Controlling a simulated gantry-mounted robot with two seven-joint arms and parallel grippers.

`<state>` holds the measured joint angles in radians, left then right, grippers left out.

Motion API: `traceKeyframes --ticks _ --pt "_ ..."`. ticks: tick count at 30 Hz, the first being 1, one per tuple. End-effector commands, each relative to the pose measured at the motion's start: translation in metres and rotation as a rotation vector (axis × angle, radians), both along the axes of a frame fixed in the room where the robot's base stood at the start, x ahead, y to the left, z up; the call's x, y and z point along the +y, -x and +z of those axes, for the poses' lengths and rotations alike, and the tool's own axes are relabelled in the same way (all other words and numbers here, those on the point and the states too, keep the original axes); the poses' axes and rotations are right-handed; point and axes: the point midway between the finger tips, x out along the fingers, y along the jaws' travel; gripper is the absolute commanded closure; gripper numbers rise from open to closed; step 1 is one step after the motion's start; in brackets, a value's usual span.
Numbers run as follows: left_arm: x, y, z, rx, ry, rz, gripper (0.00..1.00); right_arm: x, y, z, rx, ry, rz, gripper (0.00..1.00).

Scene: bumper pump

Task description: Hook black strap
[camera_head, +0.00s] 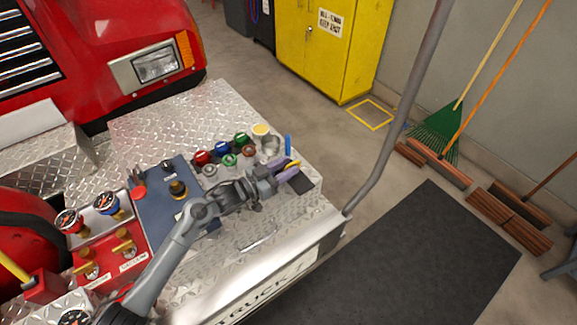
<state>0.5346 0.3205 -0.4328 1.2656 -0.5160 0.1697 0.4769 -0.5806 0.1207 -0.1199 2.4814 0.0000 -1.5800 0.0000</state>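My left gripper (287,172) reaches in from the lower left over the diamond-plate bumper (170,115) of the red truck. Its fingers are near the bumper's right end, and their opening is too small to make out. A small dark flat piece (302,184) shows right beside the fingertips at the bumper corner. It may be the black strap, but I cannot tell for sure, nor whether the fingers touch it. No hook can be made out. My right gripper is not in view.
Several coloured caps (229,159) and a blue upright piece (288,144) stand close behind the gripper. A blue panel (165,205) and red gauge panel (108,250) lie left. A grey pole (405,105) rises at the bumper's right edge. A dark mat (420,260) covers the floor.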

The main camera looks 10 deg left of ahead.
Motion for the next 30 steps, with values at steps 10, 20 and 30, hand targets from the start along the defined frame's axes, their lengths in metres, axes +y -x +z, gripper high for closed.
traceKeyframes --ticks 10,20,30 --pt "-0.0092 -0.0084 0.0002 -0.001 -0.001 0.000 0.63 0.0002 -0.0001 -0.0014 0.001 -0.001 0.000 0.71" --pt "-0.0090 -0.0081 0.0001 -0.001 -0.001 0.000 0.90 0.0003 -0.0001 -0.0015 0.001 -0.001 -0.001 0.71" --pt "-0.0088 -0.0081 0.0001 -0.001 -0.001 0.000 1.00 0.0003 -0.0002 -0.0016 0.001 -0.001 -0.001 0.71"
